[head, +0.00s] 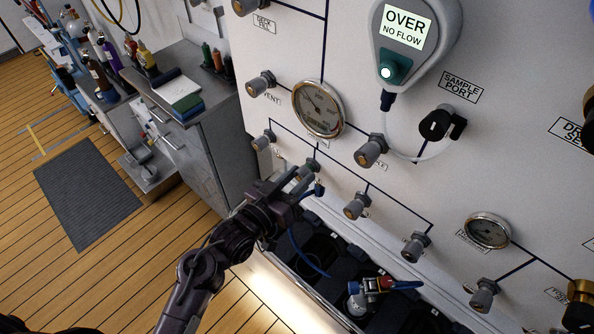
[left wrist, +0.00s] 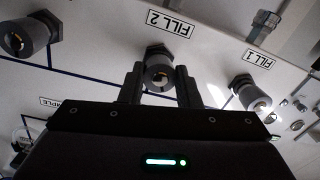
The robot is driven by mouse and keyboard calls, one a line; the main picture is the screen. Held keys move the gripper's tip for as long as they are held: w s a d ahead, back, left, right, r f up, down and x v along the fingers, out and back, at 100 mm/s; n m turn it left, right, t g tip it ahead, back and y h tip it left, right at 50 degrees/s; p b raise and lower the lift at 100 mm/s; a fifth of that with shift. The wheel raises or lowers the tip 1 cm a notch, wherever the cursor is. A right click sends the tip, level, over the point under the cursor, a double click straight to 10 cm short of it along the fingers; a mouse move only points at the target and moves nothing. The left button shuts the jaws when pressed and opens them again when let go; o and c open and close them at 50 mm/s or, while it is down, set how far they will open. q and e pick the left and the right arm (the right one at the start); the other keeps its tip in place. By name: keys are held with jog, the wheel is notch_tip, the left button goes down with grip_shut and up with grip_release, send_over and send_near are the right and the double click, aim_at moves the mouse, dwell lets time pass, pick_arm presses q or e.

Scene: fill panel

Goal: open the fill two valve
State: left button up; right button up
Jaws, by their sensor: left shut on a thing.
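The fill two valve is a grey knob with a dark collar on the white panel. It shows in the head view (head: 306,169) and in the left wrist view (left wrist: 158,74), below the FILL 2 label (left wrist: 167,21). My left gripper (head: 301,183) is shut on this knob, with one finger on each side of it in the left wrist view (left wrist: 158,83). The gripper partly hides the knob in the head view. My right gripper is not in view.
Similar knobs sit close by, including the FILL 1 knob (left wrist: 248,92) and another knob (head: 357,206). A pressure gauge (head: 318,108) is above. A display (head: 404,27) reads OVER NO FLOW. A hose with a blue-and-red fitting (head: 378,284) lies below the panel. A steel cabinet (head: 190,125) stands left.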

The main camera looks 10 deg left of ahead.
pick_arm(q)
jog(key=shift+n+p, duration=0.4)
jog(key=shift+n, duration=0.1)
jog(key=o, duration=1)
jog(key=shift+c, duration=0.2)
jog(key=shift+s, duration=0.15)
jog(key=b+v, duration=0.2)
jog(key=v, duration=0.5)
jog(key=shift+s+a, duration=0.15)
jog(key=shift+a, duration=0.05)
jog(key=shift+b, duration=0.3)
